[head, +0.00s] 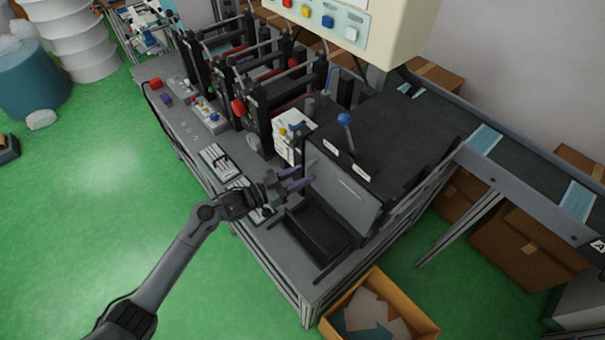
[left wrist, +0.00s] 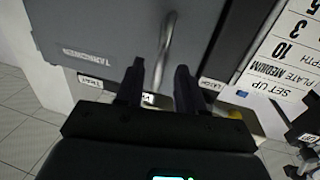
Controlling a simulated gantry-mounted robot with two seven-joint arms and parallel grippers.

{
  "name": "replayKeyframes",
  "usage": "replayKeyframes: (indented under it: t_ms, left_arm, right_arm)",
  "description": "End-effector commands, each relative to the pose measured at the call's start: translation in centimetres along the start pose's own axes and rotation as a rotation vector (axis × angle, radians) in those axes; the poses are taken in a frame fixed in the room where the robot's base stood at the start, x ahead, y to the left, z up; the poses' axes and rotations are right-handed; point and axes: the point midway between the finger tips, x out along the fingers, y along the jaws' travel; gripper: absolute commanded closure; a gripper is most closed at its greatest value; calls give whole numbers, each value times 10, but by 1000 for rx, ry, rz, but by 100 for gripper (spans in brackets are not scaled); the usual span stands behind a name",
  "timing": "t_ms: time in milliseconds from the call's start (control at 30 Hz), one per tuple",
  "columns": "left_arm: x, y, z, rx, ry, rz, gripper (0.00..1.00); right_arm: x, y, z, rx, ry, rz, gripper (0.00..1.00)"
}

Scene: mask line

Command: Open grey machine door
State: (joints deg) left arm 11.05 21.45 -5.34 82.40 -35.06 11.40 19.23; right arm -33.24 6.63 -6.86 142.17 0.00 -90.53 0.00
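The grey machine door (head: 345,200) is a flat panel on the front of the black machine housing (head: 395,135); it looks closed. In the left wrist view the grey door (left wrist: 105,35) fills the upper left, with upside-down lettering. A curved metal handle (left wrist: 166,48) runs down it. My left gripper (head: 297,179) is at the door's left side in the head view. In the left wrist view my left gripper (left wrist: 158,85) has its two dark fingers apart, with the handle's lower end between them and gaps visible. Contact cannot be told. My right gripper is not in view.
A black open tray (head: 318,232) sits below the door on the grey bench. A blue-knobbed lever (head: 345,119) stands on the housing. A box of scraps (head: 380,312) is on the floor by the bench. The green floor (head: 110,180) at left is mostly clear.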

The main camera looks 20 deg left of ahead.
Motion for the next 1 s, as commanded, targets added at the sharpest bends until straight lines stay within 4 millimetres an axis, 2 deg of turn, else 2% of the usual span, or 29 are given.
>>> replayKeyframes:
  t_ms: [200,500,533,767,1000]
  left_arm:
    - [15,0,0,0,0,1,62]
    - [16,0,0,0,-1,1,62]
    - [16,0,0,0,-1,1,64]
    - [16,0,0,0,-1,1,99]
    - [16,0,0,0,0,1,100]
  right_arm:
    - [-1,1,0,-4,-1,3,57]
    - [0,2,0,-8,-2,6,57]
    - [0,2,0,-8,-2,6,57]
    - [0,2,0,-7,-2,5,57]
    - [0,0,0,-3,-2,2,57]
